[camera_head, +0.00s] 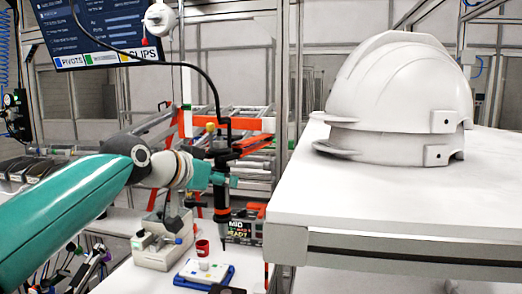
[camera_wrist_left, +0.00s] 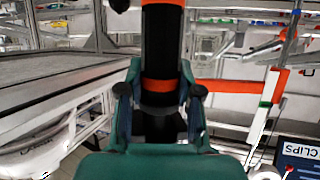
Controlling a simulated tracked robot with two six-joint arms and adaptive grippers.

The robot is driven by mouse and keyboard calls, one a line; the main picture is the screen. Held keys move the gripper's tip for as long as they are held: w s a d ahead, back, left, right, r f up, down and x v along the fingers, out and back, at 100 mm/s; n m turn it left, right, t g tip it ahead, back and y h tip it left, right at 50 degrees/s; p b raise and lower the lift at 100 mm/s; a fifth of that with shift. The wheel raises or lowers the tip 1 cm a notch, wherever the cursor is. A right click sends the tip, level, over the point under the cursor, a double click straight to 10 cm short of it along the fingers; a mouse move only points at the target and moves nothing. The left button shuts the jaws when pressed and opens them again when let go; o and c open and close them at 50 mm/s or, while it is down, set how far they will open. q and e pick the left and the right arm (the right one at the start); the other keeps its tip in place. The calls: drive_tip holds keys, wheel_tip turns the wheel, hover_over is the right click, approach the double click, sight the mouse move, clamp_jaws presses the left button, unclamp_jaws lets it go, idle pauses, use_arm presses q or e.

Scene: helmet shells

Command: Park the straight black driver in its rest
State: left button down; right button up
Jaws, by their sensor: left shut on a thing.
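The straight black driver (camera_head: 222,202) with orange bands hangs upright in my left gripper (camera_head: 212,179), its thin bit pointing down above the small white bench. A black cable runs from its top. In the left wrist view the driver (camera_wrist_left: 161,50) lies between the two fingers of my left gripper (camera_wrist_left: 160,100), which is shut on its body. I cannot tell for sure which fixture is the driver's rest; a pale grey block with openings (camera_head: 153,258) stands on the small bench, left of and below the driver. My right gripper is not in view.
On the small bench are a red cup (camera_head: 202,248), a blue-edged tray (camera_head: 182,282) and a dark box with lettering (camera_head: 243,232). A large white table (camera_head: 400,205) with stacked white helmet shells (camera_head: 400,95) stands at right. Its edge is close to the driver's right.

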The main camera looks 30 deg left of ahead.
use_arm(q)
drive_tip(key=shift+w+a+p, duration=0.2)
drive_tip(key=shift+w+p, duration=0.15)
drive_tip(key=shift+w, duration=0.1)
drive_tip(key=w+p, duration=0.1)
drive_tip(key=w, duration=0.1)
drive_tip(key=w+a+p, duration=0.1)
drive_tip(key=shift+w+a+f, duration=0.1)
drive_tip(key=shift+w+a, duration=0.1)
drive_tip(key=shift+w, duration=0.2)
